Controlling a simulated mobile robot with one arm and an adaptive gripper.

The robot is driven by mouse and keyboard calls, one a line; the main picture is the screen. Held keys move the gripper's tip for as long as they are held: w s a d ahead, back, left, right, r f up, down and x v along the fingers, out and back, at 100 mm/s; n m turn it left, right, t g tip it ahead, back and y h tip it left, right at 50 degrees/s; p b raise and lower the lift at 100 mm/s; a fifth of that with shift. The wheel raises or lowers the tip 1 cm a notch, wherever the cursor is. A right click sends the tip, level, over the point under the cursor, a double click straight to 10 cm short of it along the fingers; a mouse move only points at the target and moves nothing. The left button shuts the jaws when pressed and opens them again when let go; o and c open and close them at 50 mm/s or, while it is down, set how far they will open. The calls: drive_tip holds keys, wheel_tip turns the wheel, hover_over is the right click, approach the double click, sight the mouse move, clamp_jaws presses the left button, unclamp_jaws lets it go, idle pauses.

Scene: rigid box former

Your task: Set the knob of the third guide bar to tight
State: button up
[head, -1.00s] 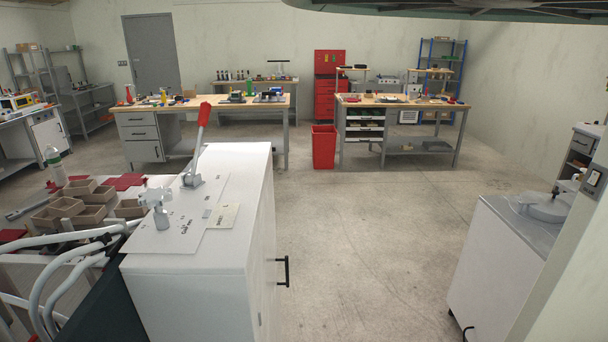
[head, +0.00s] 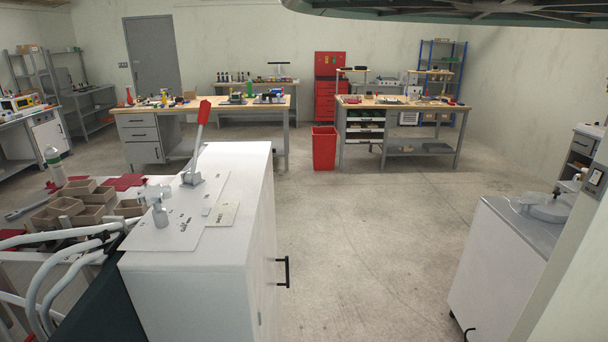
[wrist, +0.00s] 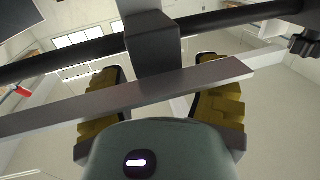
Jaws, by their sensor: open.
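In the wrist view my gripper (wrist: 160,85) is open, with one yellow-padded finger on each side. A grey flat bar (wrist: 90,108) slants across in front of the fingers. A black block (wrist: 153,42) sits on a black rod (wrist: 60,62) and shows between the fingertips; I cannot tell whether they touch it. A dark ribbed knob (wrist: 305,46) is at the right edge, clear of the fingers. I cannot tell which guide bar these parts belong to, nor the knob's setting. My gripper is not visible in the head view.
A white cabinet (head: 190,295) with a red-handled lever (head: 203,113) and a small grey fitting (head: 158,212) on top stands near at left. Beside it are white curved tubes (head: 60,268) and brown bins (head: 72,206). Open floor (head: 365,250) lies toward the right cabinet (head: 497,265).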

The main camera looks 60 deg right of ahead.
drive_tip(key=shift+s+a, duration=0.1)
drive_tip(key=shift+a, duration=0.05)
drive_tip(key=v, duration=1.1)
drive_tip(key=shift+s+a, duration=0.3)
drive_tip(key=shift+r, duration=0.1)
